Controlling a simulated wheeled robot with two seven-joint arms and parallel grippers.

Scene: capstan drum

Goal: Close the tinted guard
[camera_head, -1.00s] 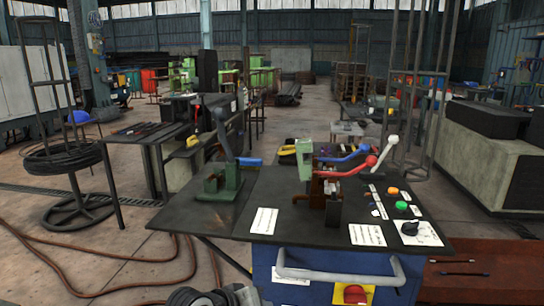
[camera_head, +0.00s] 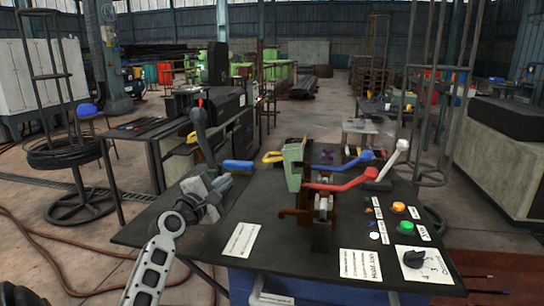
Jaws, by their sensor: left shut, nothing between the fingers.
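A pale green translucent panel (camera_head: 293,165), which looks like the tinted guard, stands upright at the left side of a small brown and grey mechanism (camera_head: 322,210) on the black bench top. Its hinge is too small to make out. My left gripper (camera_head: 218,186) reaches in from the lower left over the left part of the bench. It is shut and empty, to the left of the panel and apart from it, just below a blue-handled lever (camera_head: 238,166). My right gripper is out of view.
Red (camera_head: 342,184), blue and white (camera_head: 388,165) levers rise right of the panel. Coloured buttons (camera_head: 398,207) and a black knob (camera_head: 414,258) sit at the bench's right. White labels lie flat at the front. A wire-coil stand (camera_head: 68,155) stands far left.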

